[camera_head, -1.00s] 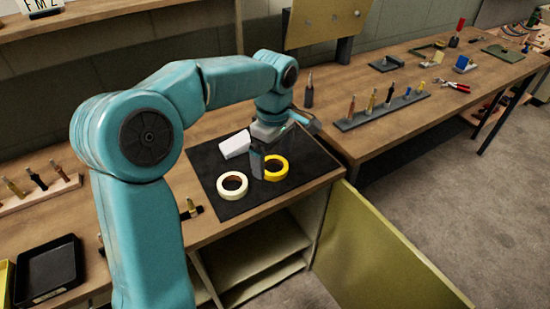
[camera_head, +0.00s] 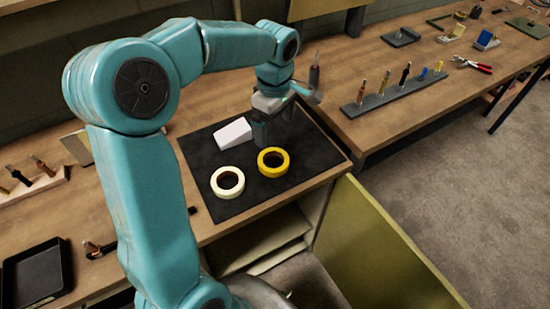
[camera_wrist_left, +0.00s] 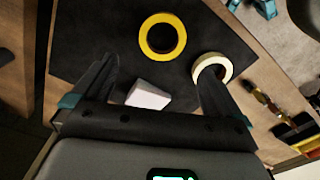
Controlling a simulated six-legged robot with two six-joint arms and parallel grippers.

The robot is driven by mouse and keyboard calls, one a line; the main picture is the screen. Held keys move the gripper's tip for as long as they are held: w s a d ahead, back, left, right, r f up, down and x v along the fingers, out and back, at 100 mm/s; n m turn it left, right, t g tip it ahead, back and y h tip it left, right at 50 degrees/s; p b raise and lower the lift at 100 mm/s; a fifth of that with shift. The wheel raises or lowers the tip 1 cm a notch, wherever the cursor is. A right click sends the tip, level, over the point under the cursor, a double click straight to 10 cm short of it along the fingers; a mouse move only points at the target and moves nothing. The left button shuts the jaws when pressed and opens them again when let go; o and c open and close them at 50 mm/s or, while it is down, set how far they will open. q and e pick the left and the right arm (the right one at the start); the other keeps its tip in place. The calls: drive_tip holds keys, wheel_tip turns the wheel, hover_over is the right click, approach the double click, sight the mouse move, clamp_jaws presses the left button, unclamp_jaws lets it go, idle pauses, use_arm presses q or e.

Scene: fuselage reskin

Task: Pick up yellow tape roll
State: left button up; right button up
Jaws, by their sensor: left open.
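The yellow tape roll (camera_head: 273,162) lies flat on the black mat (camera_head: 205,160). It also shows in the left wrist view (camera_wrist_left: 150,37), beyond and between my fingertips. A cream tape roll (camera_head: 228,182) lies to its left on the mat and shows near the right finger in the left wrist view (camera_wrist_left: 209,68). A white wedge-shaped block (camera_head: 233,133) lies behind the rolls; the wrist view shows it between the fingers (camera_wrist_left: 148,95). My left gripper (camera_head: 268,138) is open and empty, just behind the yellow roll and apart from it. My right gripper is not in view.
A grey rack with several tools (camera_head: 390,92) and red pliers (camera_head: 472,65) sit on the right bench. A black tray (camera_head: 37,272) is at the lower left. An open olive cabinet door (camera_head: 385,245) stands below the bench edge.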

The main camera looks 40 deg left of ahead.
use_arm(q)
hover_over(274, 165)
drive_tip(key=f, duration=0.7)
drive_tip(key=shift+w+a, duration=0.1)
drive_tip(key=shift+a, duration=0.1)
drive_tip(key=shift+s+d+f, duration=0.2)
drive_tip(key=shift+d+f, duration=0.05)
drive_tip(key=shift+f, duration=0.1)
wheel_tip(274, 165, down, 5)
drive_tip(key=shift+w+a+r+p, duration=0.1)
drive_tip(key=shift+r+p, duration=0.05)
drive_tip(key=shift+p, duration=0.3)
drive_tip(key=c, duration=0.9)
